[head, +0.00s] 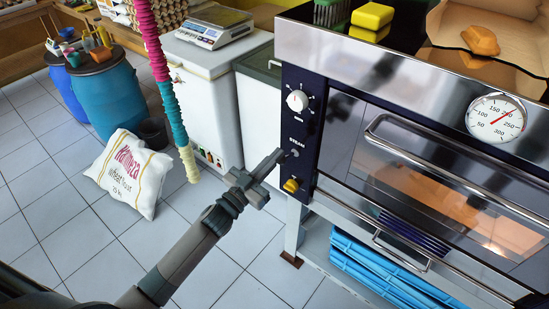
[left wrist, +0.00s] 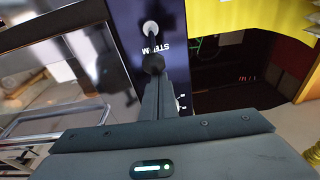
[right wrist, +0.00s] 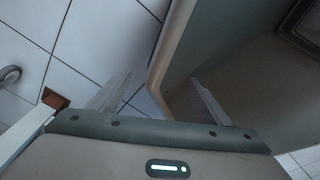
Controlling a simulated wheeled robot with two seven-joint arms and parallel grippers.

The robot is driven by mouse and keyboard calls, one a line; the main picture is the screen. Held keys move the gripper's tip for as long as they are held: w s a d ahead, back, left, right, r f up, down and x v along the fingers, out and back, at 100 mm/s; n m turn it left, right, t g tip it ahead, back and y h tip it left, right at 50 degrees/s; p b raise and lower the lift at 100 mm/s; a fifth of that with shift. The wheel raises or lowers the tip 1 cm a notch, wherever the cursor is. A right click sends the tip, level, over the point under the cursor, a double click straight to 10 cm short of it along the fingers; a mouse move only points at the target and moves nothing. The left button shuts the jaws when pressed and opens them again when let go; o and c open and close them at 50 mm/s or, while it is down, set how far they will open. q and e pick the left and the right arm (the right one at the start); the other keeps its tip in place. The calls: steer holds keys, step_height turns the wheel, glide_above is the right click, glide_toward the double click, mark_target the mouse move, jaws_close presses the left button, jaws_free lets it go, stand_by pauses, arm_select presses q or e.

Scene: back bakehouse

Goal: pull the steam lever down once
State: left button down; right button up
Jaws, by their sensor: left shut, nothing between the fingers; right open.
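The steam lever (head: 294,153) is on the dark control panel (head: 303,122) at the oven's left front, just under the STEAM label. In the left wrist view the lever shows as a pale round base and a stem with a dark ball knob (left wrist: 154,64). My left gripper (head: 277,159) is shut and empty, its tips right at the knob; whether they touch it I cannot tell. The fingers hide part of the lever in the head view. My right gripper (right wrist: 160,92) is open and empty; it shows only in the right wrist view.
A white dial (head: 297,100) sits above the lever and a yellow knob (head: 290,186) below it. The oven door handle (head: 420,140) juts out to the right. A flour sack (head: 128,174) and blue barrels (head: 107,92) stand at the left. The tiled floor between is clear.

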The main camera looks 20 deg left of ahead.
steer(key=w+a+r+t+y+b, duration=0.1)
steer(key=w+a+r+t+b, duration=0.15)
steer(key=w, duration=0.55)
steer(key=w+a+r+t+b, duration=0.1)
steer(key=w+a+t+b, duration=0.1)
steer(key=w+a, duration=0.35)
steer(key=w+a+r+t+y+b, duration=0.1)
steer(key=w+t+b, duration=0.15)
steer(key=w, duration=0.65)
steer(key=s+d+f+g+h+b, duration=0.2)
steer(key=s+d+f+g+b, duration=0.3)
steer(key=d+g+b, duration=0.15)
step_height(320, 180, up, 19)
steer(key=w+a+t+b, duration=0.1)
steer(key=b, duration=0.6)
arm_select(q)
step_height(320, 180, down, 9)
steer(key=s+t+h+b, duration=0.1)
steer(key=t+h+b, duration=0.2)
steer(key=t, duration=0.3)
steer(key=shift+a+t+b, duration=0.2)
steer(key=shift+t+b, duration=0.1)
steer(key=shift+b, duration=0.35)
arm_select(e)
steer(key=w+a+t+y, duration=0.2)
steer(key=w+a+t, duration=0.1)
steer(key=a, duration=0.2)
steer(key=shift+w+a+r, duration=0.15)
steer(key=shift+w+a, duration=0.25)
steer(key=shift+t, duration=0.25)
